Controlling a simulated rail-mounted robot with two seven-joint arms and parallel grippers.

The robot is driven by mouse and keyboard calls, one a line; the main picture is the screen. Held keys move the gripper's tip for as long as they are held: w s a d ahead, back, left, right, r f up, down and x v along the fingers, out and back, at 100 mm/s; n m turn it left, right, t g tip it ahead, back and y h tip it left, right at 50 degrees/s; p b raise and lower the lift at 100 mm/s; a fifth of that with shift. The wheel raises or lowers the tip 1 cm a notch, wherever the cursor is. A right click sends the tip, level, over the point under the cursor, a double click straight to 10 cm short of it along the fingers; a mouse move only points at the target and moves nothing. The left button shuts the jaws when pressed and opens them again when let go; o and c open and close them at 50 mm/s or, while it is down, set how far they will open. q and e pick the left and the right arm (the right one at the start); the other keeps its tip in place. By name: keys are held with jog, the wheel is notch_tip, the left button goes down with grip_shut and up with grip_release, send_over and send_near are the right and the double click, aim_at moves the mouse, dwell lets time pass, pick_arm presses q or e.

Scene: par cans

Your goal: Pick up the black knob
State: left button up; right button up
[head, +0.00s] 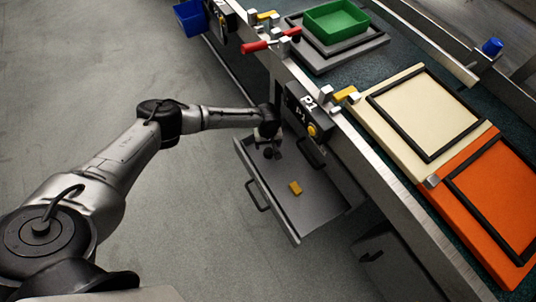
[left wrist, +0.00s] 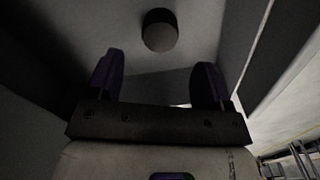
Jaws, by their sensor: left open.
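In the left wrist view the black knob (left wrist: 160,31) is a short, dark round cylinder on the grey floor of the drawer. My left gripper (left wrist: 157,74) is open, with its two fingers spread apart and nothing between them. The knob is beyond the fingertips, roughly in line with the gap. In the head view my left gripper (head: 268,147) reaches down into the far left part of the open drawer (head: 315,200). There the knob is hard to tell from the dark fingers. My right gripper is in neither view.
A yellow block (head: 295,188) lies in the drawer, nearer its front. The workbench edge (head: 375,175) and a black control box (head: 305,115) with a yellow button stand close to the right of the gripper. A green bin (head: 335,20) and framed panels sit on the bench.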

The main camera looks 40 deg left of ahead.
aim_at(268, 151)
pick_arm(q)
jog(key=shift+d+f, duration=0.25)
jog(key=shift+s+d+f, duration=0.1)
jog(key=shift+d+f, duration=0.05)
jog(key=shift+f, duration=0.1)
notch_tip(268, 151, down, 4)
jog(key=b, duration=0.4)
jog(key=shift+s+r, duration=0.15)
jog(key=shift+r, duration=0.05)
jog(key=shift+f, duration=0.3)
jog(key=shift+f+b, duration=0.2)
jog(key=shift+b, duration=0.15)
jog(key=c, duration=1)
